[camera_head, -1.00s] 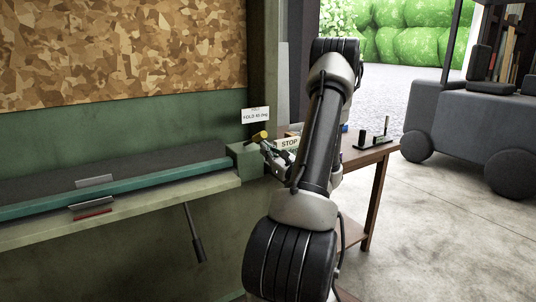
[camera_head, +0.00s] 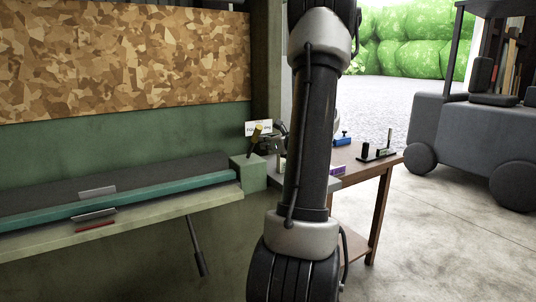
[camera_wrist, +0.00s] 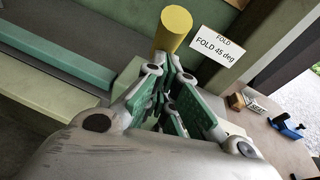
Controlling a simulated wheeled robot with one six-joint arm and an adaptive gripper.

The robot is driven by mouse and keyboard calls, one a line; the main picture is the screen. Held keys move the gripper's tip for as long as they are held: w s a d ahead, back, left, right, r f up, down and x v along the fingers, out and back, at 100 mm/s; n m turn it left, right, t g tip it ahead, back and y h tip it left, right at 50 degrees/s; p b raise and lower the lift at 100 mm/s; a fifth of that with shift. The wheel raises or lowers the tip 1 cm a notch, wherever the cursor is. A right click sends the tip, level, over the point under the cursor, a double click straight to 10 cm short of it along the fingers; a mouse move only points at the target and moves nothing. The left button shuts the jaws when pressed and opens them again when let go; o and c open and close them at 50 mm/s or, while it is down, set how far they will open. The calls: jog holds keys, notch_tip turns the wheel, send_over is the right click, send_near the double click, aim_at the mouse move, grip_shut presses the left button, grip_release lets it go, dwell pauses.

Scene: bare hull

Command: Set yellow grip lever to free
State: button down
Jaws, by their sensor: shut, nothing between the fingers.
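The yellow grip lever (camera_head: 256,135) stands up, slightly tilted, above the green end block of the bench in the head view. In the wrist view its yellow cylindrical grip (camera_wrist: 174,28) is just beyond my fingers. My gripper (camera_head: 268,146) is at the right of the lever in the head view. In the wrist view my gripper (camera_wrist: 168,78) is shut and empty, with its tips close below the yellow grip. I cannot tell whether they touch it. The lever's lower part is hidden behind the fingers in the wrist view.
A white card reading "FOLD 45 deg" (camera_wrist: 216,45) is behind the lever. The green end block (camera_head: 249,173) adjoins the long bench with a teal bar (camera_head: 150,185). A dark handle (camera_head: 197,248) hangs below. A wooden table (camera_head: 372,164) with small items stands right; open floor lies beyond.

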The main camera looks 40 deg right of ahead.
aim_at(259, 128)
jog(key=shift+g, duration=0.9)
jog(key=w+r, duration=0.2)
jog(key=w+d+r, duration=0.1)
jog(key=w+r, duration=0.1)
jog(key=shift+w, duration=0.4)
jog(key=shift+w+d+r, duration=0.15)
jog(key=shift+w+r, duration=0.1)
jog(key=shift+w, duration=0.2)
jog(key=shift+w+d+r, duration=0.1)
jog(key=shift+w+r, duration=0.1)
jog(key=shift+w, duration=0.2)
